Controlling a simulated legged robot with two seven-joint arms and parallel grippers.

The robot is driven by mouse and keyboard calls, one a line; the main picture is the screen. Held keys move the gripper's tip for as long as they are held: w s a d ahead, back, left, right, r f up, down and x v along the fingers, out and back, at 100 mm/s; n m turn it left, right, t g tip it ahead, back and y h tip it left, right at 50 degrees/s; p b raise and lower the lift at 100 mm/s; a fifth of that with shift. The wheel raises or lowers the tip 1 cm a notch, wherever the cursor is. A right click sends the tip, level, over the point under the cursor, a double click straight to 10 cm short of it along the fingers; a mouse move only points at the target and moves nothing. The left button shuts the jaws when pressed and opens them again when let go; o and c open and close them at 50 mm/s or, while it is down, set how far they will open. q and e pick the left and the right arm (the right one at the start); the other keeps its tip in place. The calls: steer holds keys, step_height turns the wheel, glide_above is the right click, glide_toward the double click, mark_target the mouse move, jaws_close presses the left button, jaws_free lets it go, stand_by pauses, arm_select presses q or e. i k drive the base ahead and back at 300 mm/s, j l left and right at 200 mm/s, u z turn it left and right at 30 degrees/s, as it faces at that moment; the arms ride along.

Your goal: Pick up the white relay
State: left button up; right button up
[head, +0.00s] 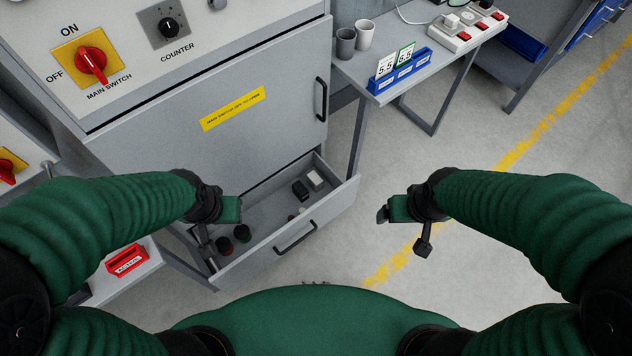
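A small white block (315,179), which looks like the white relay, lies in the far right corner of the open drawer (268,217). A small black block (300,190) lies just left of it. My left gripper (220,228) is over the left part of the drawer, left of the white block and apart from it. Its fingers are spread and nothing shows between them. My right gripper (405,227) is right of the drawer over the floor, also open and empty. The white block is not covered by either arm.
Dark round pieces (241,233) and small items lie in the drawer. The cabinet door (240,110) above is closed. A side table (430,62) holds cups, number cards and a power strip. A red tray (127,261) sits lower left. The floor at right is clear.

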mark_target(314, 179)
steer(key=u, duration=0.4)
steer(key=i+l+u, duration=0.2)
steer(key=u, duration=0.3)
steer(key=i+l+u, duration=0.15)
steer(key=l+u, duration=0.8)
steer(key=l, duration=0.15)
steer(key=i, duration=0.05)
